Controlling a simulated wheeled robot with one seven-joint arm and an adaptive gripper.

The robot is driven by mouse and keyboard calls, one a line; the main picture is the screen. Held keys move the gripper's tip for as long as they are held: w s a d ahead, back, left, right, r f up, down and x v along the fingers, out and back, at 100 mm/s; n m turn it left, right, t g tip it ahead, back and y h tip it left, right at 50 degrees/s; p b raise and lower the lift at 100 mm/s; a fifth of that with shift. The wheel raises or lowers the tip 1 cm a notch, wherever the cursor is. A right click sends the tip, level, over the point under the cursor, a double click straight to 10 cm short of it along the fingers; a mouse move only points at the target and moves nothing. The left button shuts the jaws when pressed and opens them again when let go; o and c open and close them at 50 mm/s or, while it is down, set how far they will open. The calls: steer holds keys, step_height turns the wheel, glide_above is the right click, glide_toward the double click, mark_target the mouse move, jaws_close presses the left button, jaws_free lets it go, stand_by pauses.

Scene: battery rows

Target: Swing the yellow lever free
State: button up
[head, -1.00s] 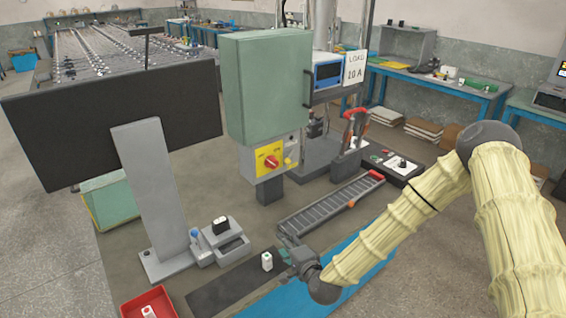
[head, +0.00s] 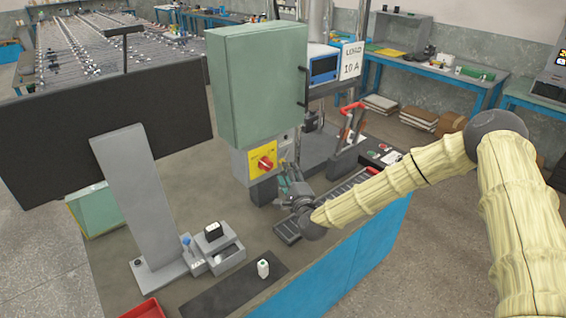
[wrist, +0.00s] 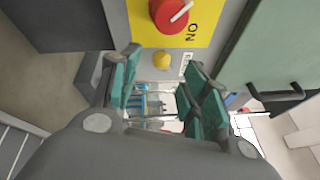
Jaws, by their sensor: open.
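The yellow lever shows in the wrist view as a round yellow knob (wrist: 162,60) beside the grey switch box. In the head view I cannot make the lever out; my arm's end is in front of that spot. My gripper (wrist: 160,68) is open, its teal-padded fingers pointing at the box. The knob appears between the two fingertips, and I cannot tell whether it is within their reach or just beyond. In the head view my gripper (head: 286,172) is close to the right side of the switch box (head: 243,166).
A red rotary knob (head: 265,163) on a yellow plate is on the box front, close to my fingers. The green cabinet (head: 255,90) hangs above. A grey slotted rail (head: 345,192) and a red-handled lever (head: 350,125) are to the right.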

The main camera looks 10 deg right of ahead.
mark_target(285, 157)
steer(key=w, duration=0.1)
steer(key=w+p, duration=0.1)
steer(key=w, duration=0.1)
steer(key=w+a, duration=0.1)
steer(key=w, duration=0.1)
steer(key=shift+w+r+p, duration=0.2)
steer(key=shift+r+p, duration=0.1)
steer(key=shift+c, duration=0.5)
jaws_close()
